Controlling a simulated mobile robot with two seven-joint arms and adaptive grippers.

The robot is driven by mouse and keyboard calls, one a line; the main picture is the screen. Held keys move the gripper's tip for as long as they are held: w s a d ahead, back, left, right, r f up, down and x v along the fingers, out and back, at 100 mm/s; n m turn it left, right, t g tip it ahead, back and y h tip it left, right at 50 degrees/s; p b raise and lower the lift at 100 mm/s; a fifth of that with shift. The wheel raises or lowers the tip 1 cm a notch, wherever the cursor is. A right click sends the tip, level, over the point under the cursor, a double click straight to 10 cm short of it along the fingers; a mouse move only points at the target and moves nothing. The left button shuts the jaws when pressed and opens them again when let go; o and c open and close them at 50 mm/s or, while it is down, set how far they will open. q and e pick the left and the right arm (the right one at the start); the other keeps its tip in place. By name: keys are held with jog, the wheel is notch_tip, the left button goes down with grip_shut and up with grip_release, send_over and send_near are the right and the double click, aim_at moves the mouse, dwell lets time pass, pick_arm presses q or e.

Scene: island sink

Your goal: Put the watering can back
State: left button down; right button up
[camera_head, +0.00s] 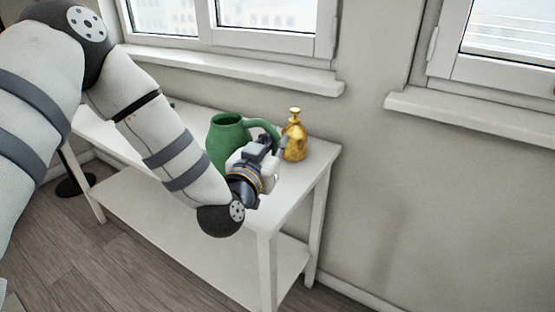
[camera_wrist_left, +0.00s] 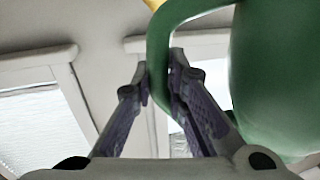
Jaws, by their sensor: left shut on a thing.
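The green watering can (camera_head: 228,143) is upright at the white table (camera_head: 193,122), near its right end. I cannot tell if its base touches the top, as my arm hides its lower part. My left gripper (camera_head: 269,145) is at the can's handle. In the left wrist view the two fingers (camera_wrist_left: 158,90) are shut on the green handle (camera_wrist_left: 158,50), one on each side. The can's body (camera_wrist_left: 285,75) fills the right of that view. My right gripper is not in view.
A gold spray bottle (camera_head: 295,136) stands on the table just right of the can, close to my left gripper. The table has a lower shelf (camera_head: 180,215). A wall and window sills (camera_head: 235,68) are behind. The front right table corner is clear.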

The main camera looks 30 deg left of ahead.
pick_arm(q)
jog(key=shift+w+a+f, duration=0.1)
jog(key=shift+w+f, duration=0.15)
jog(key=shift+f, duration=0.05)
jog(key=f, duration=0.2)
jog(key=f+b, duration=0.1)
jog(key=f, duration=0.1)
jog(key=shift+w+a, duration=0.15)
jog(key=shift+w, duration=0.15)
jog(key=shift+r, duration=0.2)
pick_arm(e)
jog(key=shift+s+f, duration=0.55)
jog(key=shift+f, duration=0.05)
pick_arm(q)
jog(key=shift+f, duration=0.15)
jog(key=c, duration=1.6)
grip_release()
